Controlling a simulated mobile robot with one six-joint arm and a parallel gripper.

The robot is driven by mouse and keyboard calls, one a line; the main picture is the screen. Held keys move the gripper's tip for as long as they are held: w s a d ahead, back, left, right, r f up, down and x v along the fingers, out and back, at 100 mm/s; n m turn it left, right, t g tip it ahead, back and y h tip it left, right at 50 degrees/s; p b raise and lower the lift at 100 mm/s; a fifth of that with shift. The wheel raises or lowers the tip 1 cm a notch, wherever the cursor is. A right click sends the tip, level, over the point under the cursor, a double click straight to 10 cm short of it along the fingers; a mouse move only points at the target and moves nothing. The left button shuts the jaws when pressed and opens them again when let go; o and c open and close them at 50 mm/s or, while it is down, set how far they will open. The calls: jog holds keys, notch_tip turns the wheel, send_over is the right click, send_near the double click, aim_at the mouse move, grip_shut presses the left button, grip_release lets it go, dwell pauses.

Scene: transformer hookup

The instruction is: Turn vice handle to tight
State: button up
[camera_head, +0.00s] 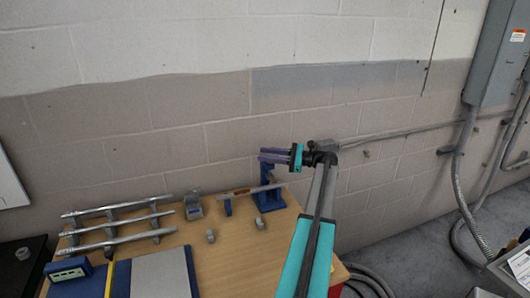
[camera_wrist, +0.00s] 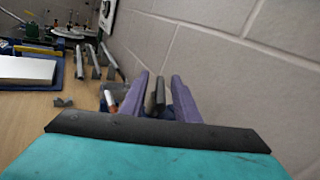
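The blue vice (camera_head: 268,197) stands at the back right corner of the wooden bench, with a grey rod (camera_head: 247,192) running left from it. My gripper (camera_head: 265,155) is at the top of the vice, its purple fingers pointing left. In the wrist view, a dark upright bar (camera_wrist: 157,95), which looks like the vice handle, lies between the two purple fingers (camera_wrist: 160,92). Narrow gaps show beside the bar, so the fingers look open around it. The vice body is mostly hidden behind the fingers there.
A rack of grey rods (camera_head: 118,228) stands at the bench's left. A grey block (camera_head: 193,207) and small grey parts (camera_head: 260,223) lie near the middle. A blue mat with a grey plate (camera_head: 160,274) is in front. The block wall (camera_head: 150,140) is close behind the vice.

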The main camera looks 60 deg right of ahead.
jog(key=shift+w+a, duration=0.25)
jog(key=shift+w, duration=0.45)
grip_shut()
jog(key=shift+d+r, duration=0.15)
